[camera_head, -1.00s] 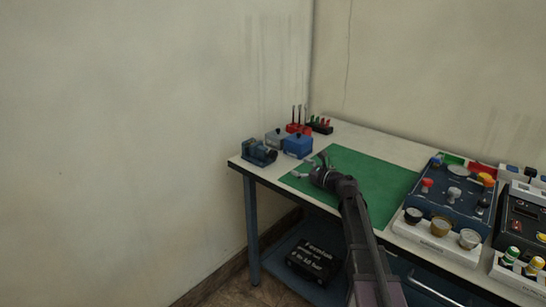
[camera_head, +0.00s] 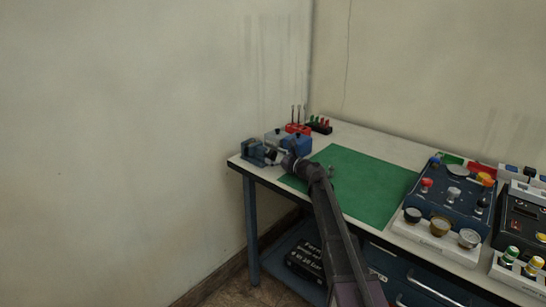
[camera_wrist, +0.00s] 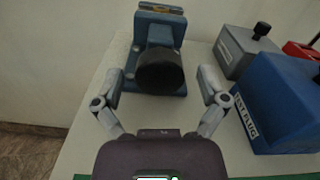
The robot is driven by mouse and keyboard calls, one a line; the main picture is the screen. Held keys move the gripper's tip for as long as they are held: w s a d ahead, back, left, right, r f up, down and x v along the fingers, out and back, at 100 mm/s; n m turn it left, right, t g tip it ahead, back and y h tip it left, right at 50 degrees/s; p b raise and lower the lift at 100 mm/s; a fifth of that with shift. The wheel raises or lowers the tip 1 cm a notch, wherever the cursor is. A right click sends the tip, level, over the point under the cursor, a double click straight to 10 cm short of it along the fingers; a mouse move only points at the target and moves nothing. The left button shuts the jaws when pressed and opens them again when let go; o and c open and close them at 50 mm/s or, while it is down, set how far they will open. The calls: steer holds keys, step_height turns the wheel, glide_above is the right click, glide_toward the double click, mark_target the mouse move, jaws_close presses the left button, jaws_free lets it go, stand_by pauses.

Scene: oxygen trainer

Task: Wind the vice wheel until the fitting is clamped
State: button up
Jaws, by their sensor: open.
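The blue vice (camera_head: 254,152) stands at the left end of the bench. In the wrist view the vice (camera_wrist: 157,32) shows its dark round wheel (camera_wrist: 161,70) facing me. A brass-coloured piece (camera_wrist: 161,9), perhaps the fitting, shows at the top of the vice; whether it is clamped I cannot tell. My gripper (camera_wrist: 160,90) is open, with its fingers apart on the left and right of the wheel and no clear contact. In the head view my gripper (camera_head: 278,157) is just right of the vice, and it partly hides the wheel.
A blue box marked TEST PLUG (camera_wrist: 265,100) stands close to the right of my right finger, with a grey box (camera_wrist: 243,50) behind it. Red and black racks (camera_head: 318,125) are at the back. The green mat (camera_head: 365,185) is mostly clear. Control panels (camera_head: 452,195) stand on the right.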

steer(key=shift+a, duration=0.1)
steer(key=c, duration=1.1)
steer(key=shift+c, duration=0.2)
steer(key=shift+m, duration=0.3)
steer(key=shift+m, duration=0.5)
steer(key=o, duration=1.1)
steer(key=shift+o, duration=0.2)
